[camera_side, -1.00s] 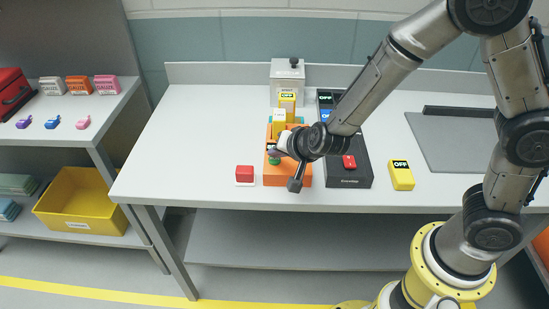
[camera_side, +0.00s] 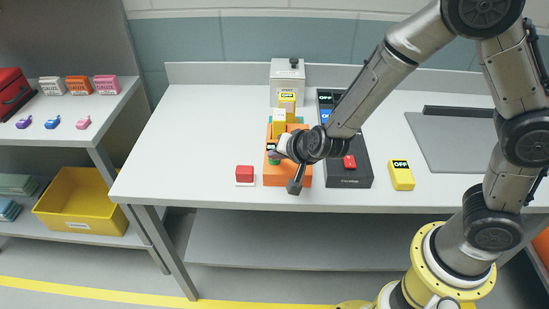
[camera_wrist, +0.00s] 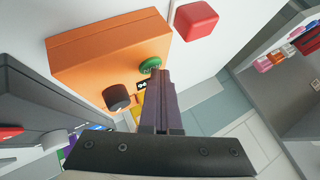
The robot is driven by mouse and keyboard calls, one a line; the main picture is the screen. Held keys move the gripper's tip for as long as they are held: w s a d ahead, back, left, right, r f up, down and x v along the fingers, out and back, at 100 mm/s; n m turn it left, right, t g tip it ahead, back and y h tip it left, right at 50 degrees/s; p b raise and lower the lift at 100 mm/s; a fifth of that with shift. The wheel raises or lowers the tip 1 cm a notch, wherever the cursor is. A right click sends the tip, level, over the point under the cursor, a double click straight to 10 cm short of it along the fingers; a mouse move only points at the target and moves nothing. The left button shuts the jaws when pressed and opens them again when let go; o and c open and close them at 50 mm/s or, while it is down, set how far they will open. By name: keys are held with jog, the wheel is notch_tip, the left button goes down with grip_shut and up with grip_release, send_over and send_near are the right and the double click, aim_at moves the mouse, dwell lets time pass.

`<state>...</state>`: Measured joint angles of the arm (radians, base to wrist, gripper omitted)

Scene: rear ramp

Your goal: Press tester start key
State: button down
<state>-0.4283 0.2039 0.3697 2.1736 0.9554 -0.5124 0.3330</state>
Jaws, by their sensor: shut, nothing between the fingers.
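The tester is an orange box (camera_side: 290,179) on the bench, partly hidden behind my wrist in the side view. Its round green key (camera_side: 273,162) sits near its left edge. In the wrist view, the green key (camera_wrist: 150,64) shows on the orange face (camera_wrist: 100,55), just beyond the tip of my fingers. My gripper (camera_side: 273,153) is shut and empty, pointing at the key from close above. The fingertips (camera_wrist: 157,75) overlap the key's near edge in the wrist view. I cannot tell whether they touch it or whether it is pressed down. A dark knob (camera_wrist: 117,97) is beside the fingers.
A red block on a white base (camera_side: 245,174) stands left of the tester. A dark box with a red button (camera_side: 349,162) stands close on its right, then a yellow "OFF" unit (camera_side: 401,175). Yellow parts (camera_side: 279,122) rise behind. The bench's left side is clear.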

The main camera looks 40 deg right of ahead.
aim_at(276, 163)
jog(key=shift+r, duration=0.75)
jog(key=shift+r, duration=0.1)
jog(key=shift+r, duration=2.4)
